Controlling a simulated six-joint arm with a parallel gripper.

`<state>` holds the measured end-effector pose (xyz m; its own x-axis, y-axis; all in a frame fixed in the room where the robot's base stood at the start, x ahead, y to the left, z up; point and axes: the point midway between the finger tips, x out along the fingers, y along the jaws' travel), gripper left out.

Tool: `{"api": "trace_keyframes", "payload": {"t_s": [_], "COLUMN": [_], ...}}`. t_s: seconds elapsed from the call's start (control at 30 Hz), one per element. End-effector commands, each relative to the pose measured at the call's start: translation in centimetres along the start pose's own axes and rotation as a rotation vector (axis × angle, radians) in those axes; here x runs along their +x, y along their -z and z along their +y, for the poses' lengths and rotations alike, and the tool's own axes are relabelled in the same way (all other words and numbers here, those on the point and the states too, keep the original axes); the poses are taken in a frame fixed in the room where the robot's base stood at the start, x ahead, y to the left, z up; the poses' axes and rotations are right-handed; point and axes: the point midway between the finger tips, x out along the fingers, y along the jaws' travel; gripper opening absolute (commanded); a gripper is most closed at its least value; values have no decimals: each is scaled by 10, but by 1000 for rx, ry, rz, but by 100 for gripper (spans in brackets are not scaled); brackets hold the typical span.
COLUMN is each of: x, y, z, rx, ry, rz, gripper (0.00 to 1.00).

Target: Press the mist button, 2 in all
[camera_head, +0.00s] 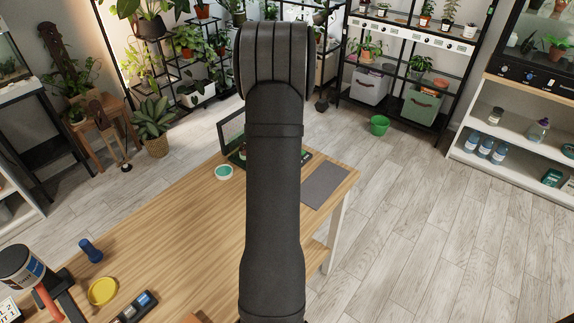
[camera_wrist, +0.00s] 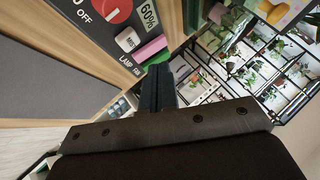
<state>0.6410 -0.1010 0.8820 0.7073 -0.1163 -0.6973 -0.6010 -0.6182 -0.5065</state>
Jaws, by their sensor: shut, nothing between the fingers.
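In the wrist view, a dark control panel (camera_wrist: 95,28) fills the upper left, tilted. A pale button marked MIST (camera_wrist: 127,39) sits on it, below a red round control (camera_wrist: 112,10) and a "60%" label. A pink piece (camera_wrist: 150,49) and a green piece are beside it, near the words LAMP and FAN. My gripper (camera_wrist: 158,75) is shut and empty. Its fingertips show just below the green piece, to the lower right of the MIST button; I cannot tell whether they touch the panel. In the head view my arm hides the gripper and the buttons.
The wooden table (camera_head: 190,225) holds a dark-framed enclosure (camera_head: 232,130), a grey mat (camera_head: 325,186), a teal-and-white disc (camera_head: 224,172), a yellow dish (camera_head: 103,291) and a blue dumbbell-shaped object (camera_head: 91,250). The table's middle left is clear. Plant shelves stand behind.

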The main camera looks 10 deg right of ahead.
Motion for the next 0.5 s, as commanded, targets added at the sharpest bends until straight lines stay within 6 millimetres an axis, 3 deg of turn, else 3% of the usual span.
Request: {"api": "trace_keyframes", "payload": {"t_s": [0.2,0.5], "x": [15,19], "y": [-10,-13], "z": [10,13], "rx": [0,0], "ry": [0,1], "rz": [0,0], "gripper": [0,0]}}
